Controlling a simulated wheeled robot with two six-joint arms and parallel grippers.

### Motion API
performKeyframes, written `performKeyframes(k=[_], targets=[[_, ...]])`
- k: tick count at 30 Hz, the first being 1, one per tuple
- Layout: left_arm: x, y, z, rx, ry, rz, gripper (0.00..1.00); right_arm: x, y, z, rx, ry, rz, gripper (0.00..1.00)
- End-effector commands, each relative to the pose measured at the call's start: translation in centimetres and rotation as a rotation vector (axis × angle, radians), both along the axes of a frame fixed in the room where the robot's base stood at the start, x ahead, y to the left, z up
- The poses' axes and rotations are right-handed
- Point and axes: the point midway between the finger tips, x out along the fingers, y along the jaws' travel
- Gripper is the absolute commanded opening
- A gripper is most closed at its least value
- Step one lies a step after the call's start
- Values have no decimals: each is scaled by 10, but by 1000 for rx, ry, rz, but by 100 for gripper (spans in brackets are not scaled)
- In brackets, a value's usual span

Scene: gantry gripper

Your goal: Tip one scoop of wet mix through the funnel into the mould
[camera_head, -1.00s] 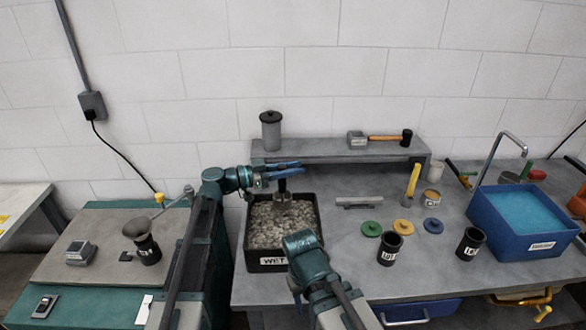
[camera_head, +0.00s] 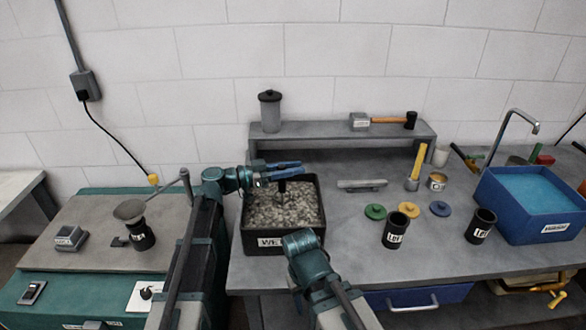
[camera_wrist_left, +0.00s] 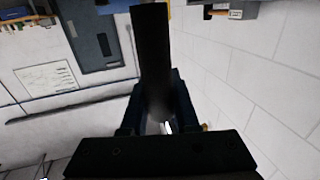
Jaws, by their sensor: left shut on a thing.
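The black tray of wet mix (camera_head: 320,228) stands on the grey bench, with grey pebbly mix (camera_head: 283,208) in it. My left gripper (camera_head: 287,171) is over the tray's far part, shut on the scoop's dark handle (camera_head: 282,186). The handle also shows large between the fingers in the left wrist view (camera_wrist_left: 153,60). The scoop's bowl cannot be made out against the mix. On the left bench a grey funnel (camera_head: 129,209) sits, slightly tilted, on a black labelled mould (camera_head: 142,236). My right gripper is not in view.
Two black labelled cups (camera_head: 396,230) (camera_head: 480,226) and several coloured discs (camera_head: 375,212) stand right of the tray. A blue water tub (camera_head: 530,205) is far right. A raised shelf (camera_head: 340,139) carries a grey canister (camera_head: 270,112) and a mallet (camera_head: 386,121).

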Motion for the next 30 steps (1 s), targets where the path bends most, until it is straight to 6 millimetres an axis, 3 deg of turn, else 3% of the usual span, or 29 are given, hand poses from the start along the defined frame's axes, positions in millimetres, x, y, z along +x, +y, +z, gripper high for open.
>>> performKeyframes(k=[8,30], targets=[[0,0,-29,0,0,0,0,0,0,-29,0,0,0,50],[-67,0,-22,0,0,0,0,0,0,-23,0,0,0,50]])
